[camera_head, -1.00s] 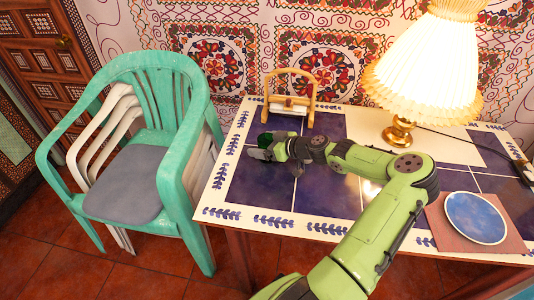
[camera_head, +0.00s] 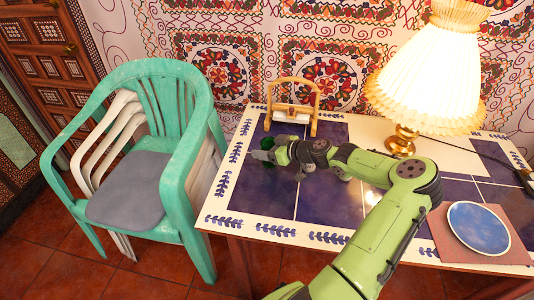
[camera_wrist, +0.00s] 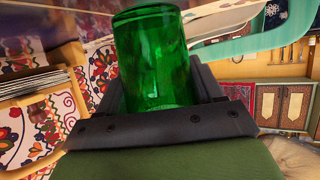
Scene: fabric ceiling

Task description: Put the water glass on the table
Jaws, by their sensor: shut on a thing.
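The water glass is green and see-through. It fills the upper middle of the wrist view (camera_wrist: 155,62), held between the dark jaws of my gripper (camera_wrist: 160,105). In the head view the glass (camera_head: 271,150) is a small dark green shape at the end of my gripper (camera_head: 265,155), over the left part of the table (camera_head: 245,218). The table has blue tiles and a white border with blue leaf patterns. My gripper is shut on the glass. I cannot tell whether the glass touches the table top, because the gripper partly hides it.
A wooden napkin holder (camera_head: 293,112) stands behind the gripper. A lit lamp (camera_head: 428,85) stands at the back right. A blue plate (camera_head: 477,222) lies on a mat at the right. The front-left tiles are clear.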

